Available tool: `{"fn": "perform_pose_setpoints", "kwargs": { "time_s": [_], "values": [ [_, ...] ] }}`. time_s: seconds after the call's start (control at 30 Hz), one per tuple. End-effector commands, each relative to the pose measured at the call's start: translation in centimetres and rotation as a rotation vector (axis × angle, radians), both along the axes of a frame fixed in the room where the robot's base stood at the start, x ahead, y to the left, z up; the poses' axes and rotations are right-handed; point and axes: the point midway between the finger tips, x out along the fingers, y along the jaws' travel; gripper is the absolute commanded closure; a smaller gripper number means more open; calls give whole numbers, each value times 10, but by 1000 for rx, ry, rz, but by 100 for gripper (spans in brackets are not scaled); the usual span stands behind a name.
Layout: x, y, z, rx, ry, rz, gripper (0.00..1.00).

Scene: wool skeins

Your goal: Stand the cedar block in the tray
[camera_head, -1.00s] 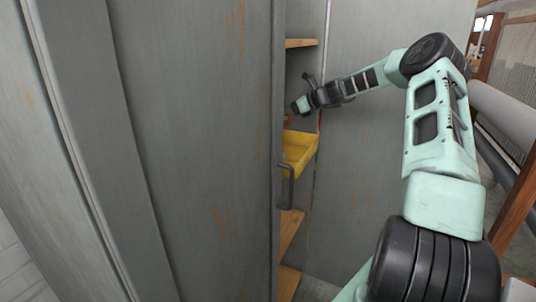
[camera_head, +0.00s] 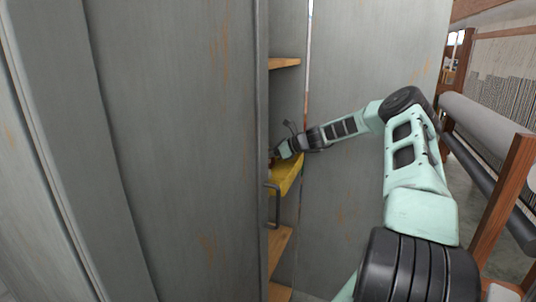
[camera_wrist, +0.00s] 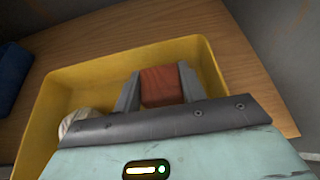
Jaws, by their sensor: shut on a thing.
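The cedar block (camera_wrist: 162,86) is reddish brown and sits between the two fingers of my gripper (camera_wrist: 160,88) in the wrist view. My gripper is shut on it. The block is over or inside the yellow tray (camera_wrist: 85,73); I cannot tell whether it touches the tray floor. In the head view, my gripper (camera_head: 276,153) reaches into the cabinet at the yellow tray (camera_head: 287,177), and the block is largely hidden there by the cabinet door and gripper.
A pale round thing (camera_wrist: 76,122), perhaps a wool skein, lies in the tray at left. A dark blue thing (camera_wrist: 10,75) lies on the wooden shelf (camera_wrist: 140,45). The grey cabinet door (camera_head: 180,140) with its handle (camera_head: 275,205) stands close left of my gripper. A loom (camera_head: 500,120) is at right.

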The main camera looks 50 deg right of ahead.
Motion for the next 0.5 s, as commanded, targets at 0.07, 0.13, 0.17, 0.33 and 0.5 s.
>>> {"fn": "perform_pose_setpoints", "kwargs": {
  "time_s": [0.07,0.13,0.17,0.33,0.5],
  "values": [
    [0,0,0,0,0,0,82],
    [0,0,-1,0,0,1,51],
    [0,0,-1,0,0,1,43],
    [0,0,-1,0,0,1,38],
    [-1,-1,1,0,0,0,38]
  ]
}}
